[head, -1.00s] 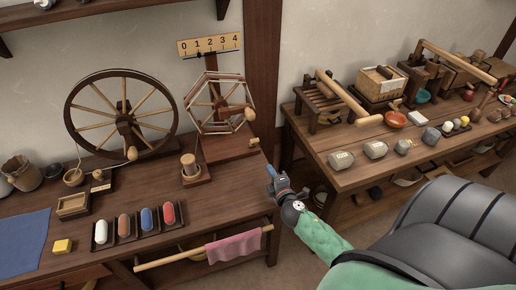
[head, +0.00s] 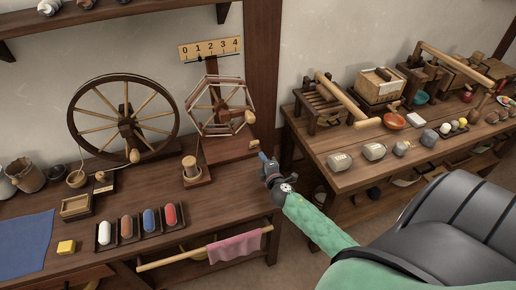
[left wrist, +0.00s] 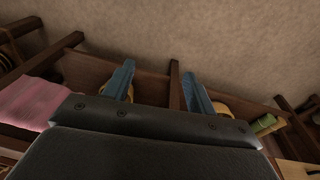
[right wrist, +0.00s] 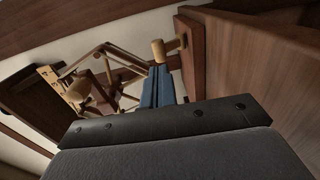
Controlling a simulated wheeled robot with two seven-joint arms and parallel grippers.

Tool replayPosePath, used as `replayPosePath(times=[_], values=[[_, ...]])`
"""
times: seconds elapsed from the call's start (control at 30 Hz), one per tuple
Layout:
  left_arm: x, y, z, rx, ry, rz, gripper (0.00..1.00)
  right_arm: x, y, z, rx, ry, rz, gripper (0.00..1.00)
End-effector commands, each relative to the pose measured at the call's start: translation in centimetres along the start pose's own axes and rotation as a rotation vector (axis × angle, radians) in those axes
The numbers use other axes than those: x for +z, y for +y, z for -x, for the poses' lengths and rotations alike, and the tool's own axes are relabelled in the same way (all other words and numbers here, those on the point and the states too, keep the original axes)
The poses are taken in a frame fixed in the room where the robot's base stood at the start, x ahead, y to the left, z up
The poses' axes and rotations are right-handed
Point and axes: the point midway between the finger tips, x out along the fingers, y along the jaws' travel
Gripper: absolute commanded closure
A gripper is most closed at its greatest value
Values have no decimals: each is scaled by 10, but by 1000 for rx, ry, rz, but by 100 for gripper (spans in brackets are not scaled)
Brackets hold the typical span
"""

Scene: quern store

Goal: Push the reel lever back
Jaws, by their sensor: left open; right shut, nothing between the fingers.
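The wooden reel (head: 218,106) stands on the left bench, with its crank knob on its right side. A small pale wooden lever knob (head: 255,143) sits at the right end of the reel's base. My right gripper (head: 265,158) is shut and empty, just below and to the right of that knob, apart from it in the head view. In the right wrist view the blue fingertips (right wrist: 158,72) are together just below the lever knob (right wrist: 160,49); whether they touch it I cannot tell. My left gripper (left wrist: 158,80) is open and empty, outside the head view.
A spinning wheel (head: 124,120) stands left of the reel, and a wooden spool (head: 190,166) in front. A number board (head: 210,48) is behind. A pink cloth (head: 234,246) hangs on the front rail. A second bench (head: 340,164) with stones stands right, across a gap.

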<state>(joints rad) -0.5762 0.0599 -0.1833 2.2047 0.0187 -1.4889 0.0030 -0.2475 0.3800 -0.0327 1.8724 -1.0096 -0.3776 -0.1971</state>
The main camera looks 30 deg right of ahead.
Motion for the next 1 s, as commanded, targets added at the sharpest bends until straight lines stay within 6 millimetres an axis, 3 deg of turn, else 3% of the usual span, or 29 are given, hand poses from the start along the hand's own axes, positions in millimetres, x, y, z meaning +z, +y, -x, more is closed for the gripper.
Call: replayPosePath(times=[0.1, 0.4, 0.6, 1.0], values=[[2, -2, -19, -3, -5, -1, 44, 0, 3, -20, 1, 0, -1, 100], [8, -6, -61, -9, -8, -1, 44, 0, 1, -48, -1, 0, -1, 100], [10, -8, -72, -10, -8, -1, 44, 0, 0, -55, -1, 0, -1, 100], [10, -8, -73, -10, -7, -1, 44, 0, 0, -56, -1, 0, -1, 100]])
